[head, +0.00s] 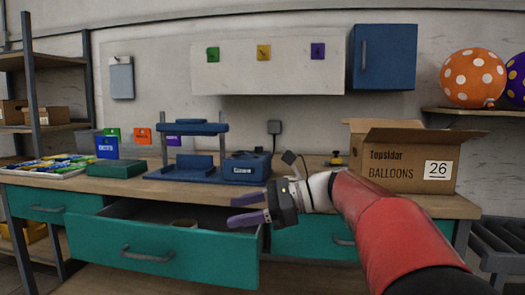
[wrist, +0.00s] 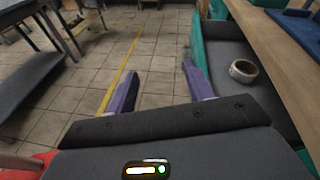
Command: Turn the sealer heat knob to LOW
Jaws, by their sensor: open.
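A blue machine with a frame and a box-shaped unit (head: 247,168) stands on the workbench in the head view; I take this to be the sealer. A dark rounded part sits on top of the unit, but a heat knob and its markings are too small to make out. My gripper (head: 248,209) is open and empty, in front of the bench and below the sealer, over the right end of the open drawer. In the wrist view my gripper (wrist: 153,88) points at the tiled floor beside the drawer, with nothing between its purple fingers.
A teal drawer (head: 165,252) stands pulled out, with a tape roll (wrist: 243,70) inside. A cardboard balloon box (head: 405,165) stands at the bench's right. A green box (head: 115,169) and a tray of colourful packets (head: 45,168) are at the left.

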